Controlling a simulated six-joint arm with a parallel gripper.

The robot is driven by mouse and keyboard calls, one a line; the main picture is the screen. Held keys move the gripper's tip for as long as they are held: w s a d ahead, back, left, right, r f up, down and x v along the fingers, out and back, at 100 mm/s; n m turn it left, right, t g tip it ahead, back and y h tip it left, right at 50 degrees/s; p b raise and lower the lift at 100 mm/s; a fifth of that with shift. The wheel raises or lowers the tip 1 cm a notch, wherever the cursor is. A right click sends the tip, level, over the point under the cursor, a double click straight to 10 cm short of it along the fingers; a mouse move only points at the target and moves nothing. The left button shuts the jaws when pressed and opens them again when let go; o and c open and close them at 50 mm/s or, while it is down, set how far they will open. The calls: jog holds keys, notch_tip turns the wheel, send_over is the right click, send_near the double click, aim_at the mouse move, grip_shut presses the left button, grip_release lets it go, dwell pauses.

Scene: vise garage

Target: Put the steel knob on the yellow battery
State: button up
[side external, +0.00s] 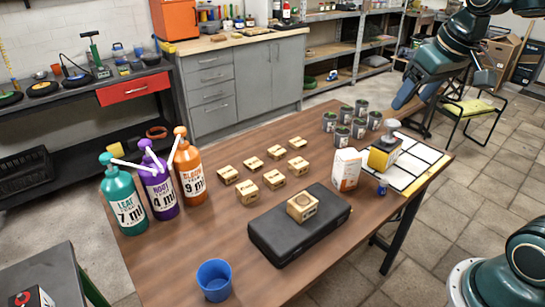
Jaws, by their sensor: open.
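The yellow battery (380,160) is a yellow and dark block standing on the white gridded sheet at the table's right end. A pale grey knob, which looks like the steel knob (392,125), sits upright on top of it. Its base appears to touch the battery's top. My gripper (416,100) is at the upper right, above and behind the battery in the picture. It is open and appears empty, apart from the knob. Its fingers are partly hard to make out against the background.
A white and orange carton (346,170) stands just left of the battery; a small blue item (383,187) is in front. Several grey cans (358,128) stand behind. A black case (270,236) carries a wooden block (302,207). Bottles (190,168) stand left; a blue cup (214,280) stands in front.

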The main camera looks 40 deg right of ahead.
jog(key=s+a+f+n, duration=0.1)
jog(key=s+a, duration=0.2)
jog(key=s, duration=0.3)
jog(key=s+a+f+n+t+y, duration=0.1)
jog(key=s+a+f, duration=0.1)
jog(key=s+a, duration=0.2)
jog(key=shift+s+a+f, duration=0.15)
jog(key=shift+s+a, duration=0.15)
jog(key=shift+s, duration=0.75)
